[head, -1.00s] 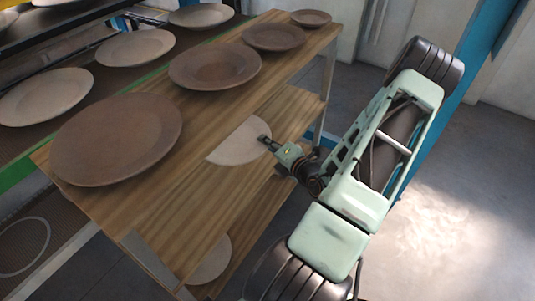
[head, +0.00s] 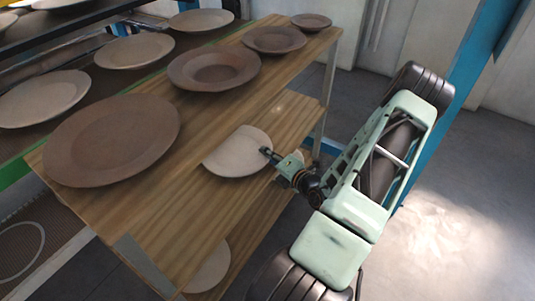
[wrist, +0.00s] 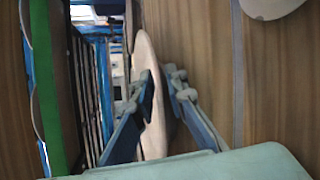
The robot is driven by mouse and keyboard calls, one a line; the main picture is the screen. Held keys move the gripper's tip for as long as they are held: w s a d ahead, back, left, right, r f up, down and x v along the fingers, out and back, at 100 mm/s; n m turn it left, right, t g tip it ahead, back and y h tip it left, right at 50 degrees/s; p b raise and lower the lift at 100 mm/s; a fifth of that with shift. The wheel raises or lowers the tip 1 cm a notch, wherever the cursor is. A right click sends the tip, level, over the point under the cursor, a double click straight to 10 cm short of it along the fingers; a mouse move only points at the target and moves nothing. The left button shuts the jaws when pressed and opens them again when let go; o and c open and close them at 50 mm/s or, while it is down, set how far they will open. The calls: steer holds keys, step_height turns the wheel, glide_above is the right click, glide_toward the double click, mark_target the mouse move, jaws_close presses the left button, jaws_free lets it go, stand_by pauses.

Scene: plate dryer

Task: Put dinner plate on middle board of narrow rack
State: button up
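A pale dinner plate (head: 237,155) is at the middle board (head: 286,115) of the narrow wooden rack, at its open front side. The edge of the top board hides its upper left part. My gripper (head: 270,154) reaches in from the right and holds the plate's near right rim. In the wrist view the plate (wrist: 149,95) shows edge-on between the two blue fingers of my gripper (wrist: 163,85), which look closed on the rim. I cannot tell whether the plate touches the board.
The top board (head: 200,130) carries several brown plates in a row. Another pale plate (head: 211,270) lies on the bottom board, partly hidden. A wider rack with pale plates (head: 42,98) stands at the left. Floor to the right is open, near a blue post (head: 455,90).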

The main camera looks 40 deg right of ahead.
steer(key=shift+r, duration=0.2)
steer(key=p+v, duration=0.3)
steer(key=v, duration=0.9)
steer(key=shift+p, duration=0.3)
